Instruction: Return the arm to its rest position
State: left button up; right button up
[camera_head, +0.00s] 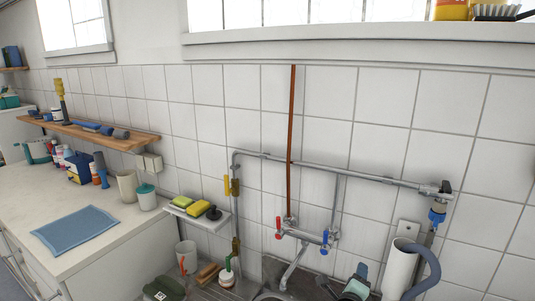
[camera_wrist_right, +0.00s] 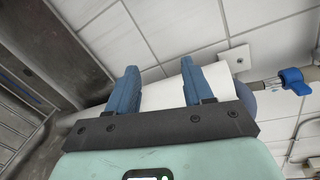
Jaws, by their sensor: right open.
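My right gripper (camera_head: 342,276) is at the bottom of the head view, low over the sink area and left of a white upright pipe (camera_head: 398,270). In the right wrist view its two blue fingers (camera_wrist_right: 159,68) stand apart, with nothing held between them. A white cylinder (camera_wrist_right: 165,95) lies behind the fingers in that view, and tiled wall shows beyond it. My left gripper is not seen.
A tap with red and blue handles (camera_head: 302,234) and wall pipes are left of and above the gripper. A grey hose (camera_head: 428,268) curves at the white pipe. A soap bottle (camera_head: 227,275) and a sponge shelf (camera_head: 197,217) are farther left. The counter (camera_head: 122,240) is partly bare.

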jog(key=s+a+f+n+g+y+p, duration=0.15)
jog(key=s+f+n, duration=0.3)
jog(key=f, duration=0.45)
jog(key=s+a+f+n+g+y, duration=0.25)
jog(key=s+f+n, duration=0.2)
jog(key=f, duration=0.55)
jog(key=s+a+f+n+g+y+p, duration=0.1)
jog(key=s+a+f+n+g+y, duration=0.25)
jog(key=f, duration=0.55)
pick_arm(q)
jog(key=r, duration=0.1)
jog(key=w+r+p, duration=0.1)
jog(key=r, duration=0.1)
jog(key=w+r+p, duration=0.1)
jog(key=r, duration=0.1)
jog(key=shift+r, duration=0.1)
pick_arm(e)
jog(key=s+a+f+n+g+y, duration=0.1)
jog(key=s+f+n+g, duration=0.1)
jog(key=s, duration=0.9)
jog(key=s+a+f+n+g+y, duration=0.1)
jog(key=s+a+f+n+g, duration=0.1)
jog(key=s, duration=0.9)
jog(key=s+a+f+n+g+y, duration=0.1)
jog(key=s+f+n+g, duration=0.3)
jog(key=s, duration=0.7)
jog(key=shift+a+f+n, duration=0.7)
jog(key=shift+f+n, duration=0.05)
jog(key=shift+n, duration=0.5)
